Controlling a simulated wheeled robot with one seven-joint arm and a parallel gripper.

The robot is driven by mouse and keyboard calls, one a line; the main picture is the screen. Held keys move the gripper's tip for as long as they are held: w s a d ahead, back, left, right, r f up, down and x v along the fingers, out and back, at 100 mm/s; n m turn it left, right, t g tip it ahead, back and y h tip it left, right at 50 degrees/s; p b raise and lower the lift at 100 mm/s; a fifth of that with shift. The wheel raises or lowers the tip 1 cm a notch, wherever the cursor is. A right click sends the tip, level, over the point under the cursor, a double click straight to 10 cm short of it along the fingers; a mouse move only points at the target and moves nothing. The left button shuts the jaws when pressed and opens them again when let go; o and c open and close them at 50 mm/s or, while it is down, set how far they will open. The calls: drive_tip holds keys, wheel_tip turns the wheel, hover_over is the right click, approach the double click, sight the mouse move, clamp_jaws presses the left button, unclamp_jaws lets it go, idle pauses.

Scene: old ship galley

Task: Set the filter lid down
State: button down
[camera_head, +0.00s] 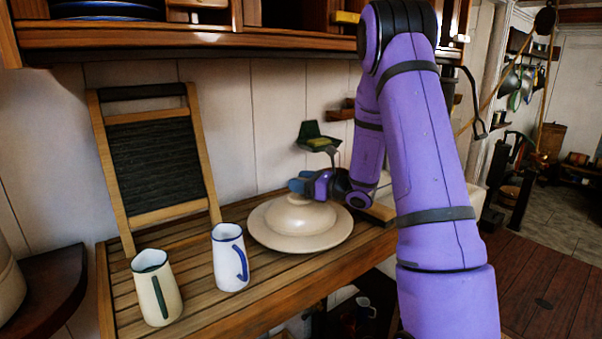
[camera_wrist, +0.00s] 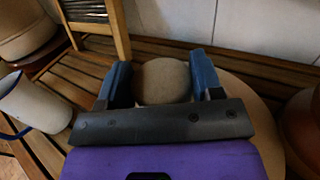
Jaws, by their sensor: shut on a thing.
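The filter lid (camera_head: 318,242) is a pale beige disc with a wide brim and a raised dome, level over the slatted wooden counter (camera_head: 262,309). Whether its underside touches the slats cannot be told. My gripper (camera_head: 300,186) is at the top of the lid, reaching in from the right. In the wrist view, the blue fingers of my gripper (camera_wrist: 164,82) are shut on either side of the lid's round knob (camera_wrist: 165,84). The brim of the lid (camera_wrist: 262,100) shows behind the right finger. The fingers hide part of the knob in the head view.
A white mug with a blue handle (camera_head: 228,262) stands close left of the lid. A cream jug with a green handle (camera_head: 154,291) is farther left. A washboard (camera_head: 155,160) leans on the wall. A green soap dish (camera_head: 313,136) hangs behind the lid. A wooden shelf (camera_head: 200,37) overhangs the counter.

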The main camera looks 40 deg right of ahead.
drive_tip(key=shift+f, duration=0.15)
drive_tip(key=shift+c, duration=1.4)
unclamp_jaws()
drive_tip(key=shift+f, duration=0.1)
